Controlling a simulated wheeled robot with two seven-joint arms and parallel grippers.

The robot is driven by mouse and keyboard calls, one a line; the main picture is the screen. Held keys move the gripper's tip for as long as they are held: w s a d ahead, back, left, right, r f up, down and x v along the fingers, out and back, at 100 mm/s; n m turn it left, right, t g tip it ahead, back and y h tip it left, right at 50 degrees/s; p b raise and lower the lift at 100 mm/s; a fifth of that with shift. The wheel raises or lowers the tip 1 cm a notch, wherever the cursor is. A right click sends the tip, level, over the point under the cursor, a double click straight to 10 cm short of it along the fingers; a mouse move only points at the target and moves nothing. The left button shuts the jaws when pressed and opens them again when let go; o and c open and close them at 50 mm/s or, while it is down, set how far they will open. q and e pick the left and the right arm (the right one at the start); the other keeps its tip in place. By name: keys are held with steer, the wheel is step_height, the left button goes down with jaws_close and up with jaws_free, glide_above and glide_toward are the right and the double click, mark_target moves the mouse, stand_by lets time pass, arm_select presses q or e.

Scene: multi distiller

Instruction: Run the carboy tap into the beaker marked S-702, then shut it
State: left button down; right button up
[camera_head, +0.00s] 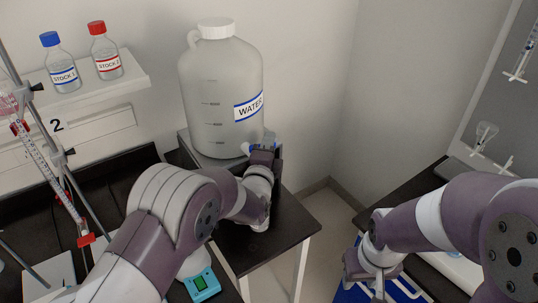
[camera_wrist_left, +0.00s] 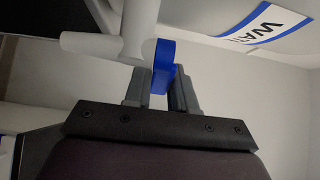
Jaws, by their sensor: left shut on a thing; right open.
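The large translucent carboy (camera_head: 218,85) with a white cap and a WATER label stands on a raised grey stand (camera_head: 190,145). Its white tap (camera_wrist_left: 95,43) with a blue handle (camera_wrist_left: 163,60) shows in the left wrist view. My left gripper (camera_head: 262,150) is at the carboy's lower front, and in the wrist view its two fingers (camera_wrist_left: 160,88) are shut around the blue handle. My arm hides most of the tap in the head view. I cannot make out a beaker marked S-702. My right gripper (camera_head: 375,275) is open and empty at the lower right.
A dark side table (camera_head: 290,215) carries the stand. A teal scale (camera_head: 202,284) sits near my left arm. Two stock bottles (camera_head: 62,70) (camera_head: 105,55) stand on a white shelf, above a burette (camera_head: 50,175). A blue crate (camera_head: 405,290) is under my right gripper.

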arm_select(q)
steer(key=shift+w+d+f+n+y, duration=0.15)
steer(key=shift+n+y, duration=0.25)
steer(key=shift+y, duration=0.2)
steer(key=shift+w+a+n+y+p, duration=0.15)
steer(key=shift+n+y+p, duration=0.1)
steer(key=shift+n+y, duration=0.55)
steer(key=shift+w+a+n+y+p, duration=0.1)
steer(key=shift+w+n+y+p, duration=0.2)
steer(key=shift+y, duration=0.75)
steer(key=shift+w+a+n+y+p, duration=0.15)
steer(key=shift+n+y+p, duration=0.1)
steer(key=shift+n+y, duration=0.6)
steer(key=shift+s+y, duration=0.1)
steer(key=shift+y, duration=0.2)
steer(key=c, duration=1.1)
jaws_free()
steer(key=shift+o, duration=0.4)
